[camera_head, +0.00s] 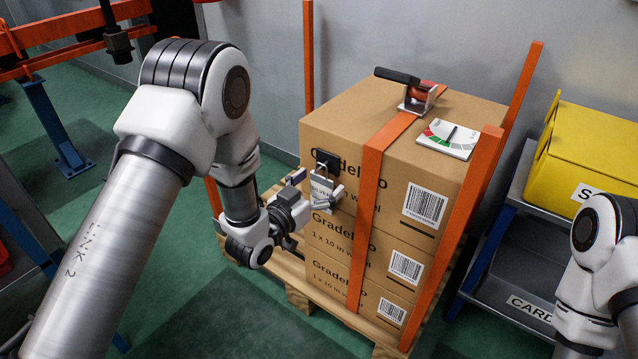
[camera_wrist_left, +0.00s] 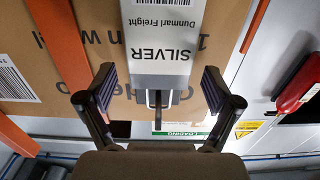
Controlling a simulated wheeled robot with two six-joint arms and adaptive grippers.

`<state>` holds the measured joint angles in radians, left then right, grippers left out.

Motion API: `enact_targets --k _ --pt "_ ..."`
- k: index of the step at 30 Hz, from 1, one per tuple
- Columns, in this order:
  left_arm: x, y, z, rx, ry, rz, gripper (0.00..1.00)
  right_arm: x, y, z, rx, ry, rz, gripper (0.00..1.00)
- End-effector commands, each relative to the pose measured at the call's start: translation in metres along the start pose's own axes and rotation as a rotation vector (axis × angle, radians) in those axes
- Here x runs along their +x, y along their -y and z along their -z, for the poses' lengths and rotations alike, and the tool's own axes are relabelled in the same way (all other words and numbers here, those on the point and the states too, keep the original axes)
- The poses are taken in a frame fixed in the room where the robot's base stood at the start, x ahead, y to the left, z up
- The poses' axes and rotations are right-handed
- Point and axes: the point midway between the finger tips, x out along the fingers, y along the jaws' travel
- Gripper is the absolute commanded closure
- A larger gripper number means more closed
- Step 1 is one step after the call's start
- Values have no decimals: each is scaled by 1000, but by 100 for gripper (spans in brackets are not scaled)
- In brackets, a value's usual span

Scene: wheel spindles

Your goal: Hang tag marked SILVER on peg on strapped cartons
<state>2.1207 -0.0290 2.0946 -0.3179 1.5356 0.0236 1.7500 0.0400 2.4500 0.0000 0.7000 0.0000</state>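The tag marked SILVER (camera_wrist_left: 165,50) is a pale card with a barcode, upside down in the left wrist view. In the head view the tag (camera_head: 321,191) is upright against the upper carton, just below a small black peg mount (camera_head: 328,159). A metal loop at its top meets the peg; whether the peg is through it is hard to tell. My left gripper (camera_wrist_left: 158,78) is open, one finger on each side of the tag with small gaps. It also shows in the head view (camera_head: 316,187). My right gripper is out of view.
The strapped cartons (camera_head: 415,157) stand stacked on a wooden pallet (camera_head: 290,282) between orange posts. A strap tensioner (camera_head: 420,95) and a dial card (camera_head: 448,138) lie on top. A yellow bin (camera_head: 590,150) sits on a shelf at right.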

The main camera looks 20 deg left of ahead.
Motion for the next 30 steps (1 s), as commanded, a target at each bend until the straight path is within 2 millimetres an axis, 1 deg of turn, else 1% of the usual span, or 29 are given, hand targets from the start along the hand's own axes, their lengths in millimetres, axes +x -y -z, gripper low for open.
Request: enact_targets --k 5,8,11,15,18,21,24,28,30 --pt "-2 0 0 -1 1 1 10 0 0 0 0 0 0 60" --pt "-13 1 -1 -2 2 1 10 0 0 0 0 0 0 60" --pt "-34 1 -1 -5 3 3 10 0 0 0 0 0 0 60" --pt "-72 1 -1 -5 5 4 10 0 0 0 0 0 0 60" --pt "-96 1 -1 -6 2 4 10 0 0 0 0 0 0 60" --pt "-112 1 -1 -3 2 2 10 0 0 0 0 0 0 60" --pt "-119 0 0 -1 1 0 10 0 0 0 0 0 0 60" --pt "-121 0 0 0 0 0 10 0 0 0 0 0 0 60" --pt "-122 -1 -7 -4 13 -1 10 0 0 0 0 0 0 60"
